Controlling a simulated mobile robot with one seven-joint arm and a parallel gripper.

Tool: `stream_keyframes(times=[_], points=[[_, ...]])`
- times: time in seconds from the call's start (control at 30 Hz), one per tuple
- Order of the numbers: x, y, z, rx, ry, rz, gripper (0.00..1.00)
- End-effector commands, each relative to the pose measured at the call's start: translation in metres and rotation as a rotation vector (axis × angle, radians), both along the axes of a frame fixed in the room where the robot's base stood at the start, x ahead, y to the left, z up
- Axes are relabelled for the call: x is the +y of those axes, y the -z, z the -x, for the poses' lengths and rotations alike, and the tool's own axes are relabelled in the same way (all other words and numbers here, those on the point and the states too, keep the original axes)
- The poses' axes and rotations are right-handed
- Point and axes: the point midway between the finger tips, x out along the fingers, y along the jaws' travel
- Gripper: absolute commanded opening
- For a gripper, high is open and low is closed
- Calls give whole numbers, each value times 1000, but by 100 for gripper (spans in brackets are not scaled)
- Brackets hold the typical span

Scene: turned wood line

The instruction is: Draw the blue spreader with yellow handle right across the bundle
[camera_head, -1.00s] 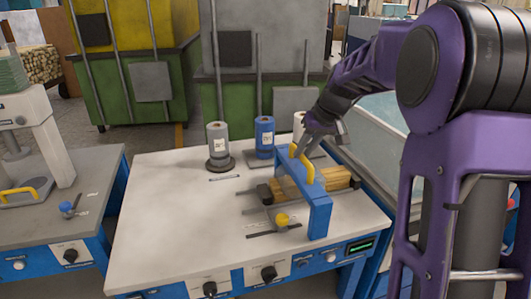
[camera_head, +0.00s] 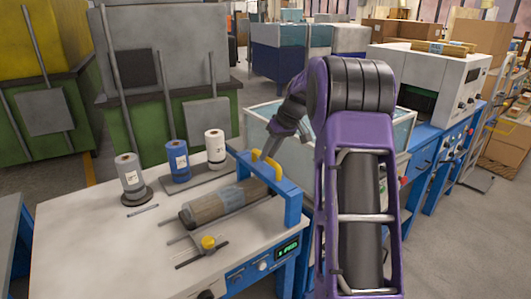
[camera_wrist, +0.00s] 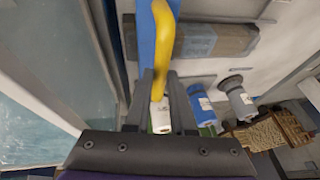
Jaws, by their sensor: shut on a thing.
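The blue spreader (camera_head: 292,205) is an arch standing over the right end of the bundle in the head view. Its yellow handle (camera_head: 267,167) is on top, with my gripper (camera_head: 270,151) at it. In the wrist view the yellow handle (camera_wrist: 170,35) runs down between my gripper's fingers (camera_wrist: 160,98), which are shut on it. The blue spreader (camera_wrist: 146,35) shows beside the handle. The bundle (camera_head: 215,205) lies on the table left of the spreader, with a greyish film look over its wood. It also shows in the wrist view (camera_wrist: 220,40). Its far right end is hidden by the spreader.
Grey (camera_head: 130,175), blue (camera_head: 178,162) and white (camera_head: 215,149) rolls stand behind the bundle. The table's (camera_head: 85,235) left part is clear. A glass-topped unit (camera_head: 400,130) stands close on the right.

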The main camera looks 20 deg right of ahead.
Motion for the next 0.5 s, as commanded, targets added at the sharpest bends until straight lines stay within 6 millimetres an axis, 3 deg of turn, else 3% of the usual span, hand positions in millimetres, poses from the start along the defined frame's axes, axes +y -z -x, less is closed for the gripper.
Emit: stream_keyframes(times=[0.17, 0.2, 0.33, 0.37, 0.5], points=[[-6, -2, -1, -8, 8, 10, 0], [-6, -2, -1, -9, 9, 10, 24], [-5, -2, -1, -8, 8, 10, 47], [-5, -2, -1, -8, 8, 10, 52], [-4, -1, -1, -6, 7, 7, 52]])
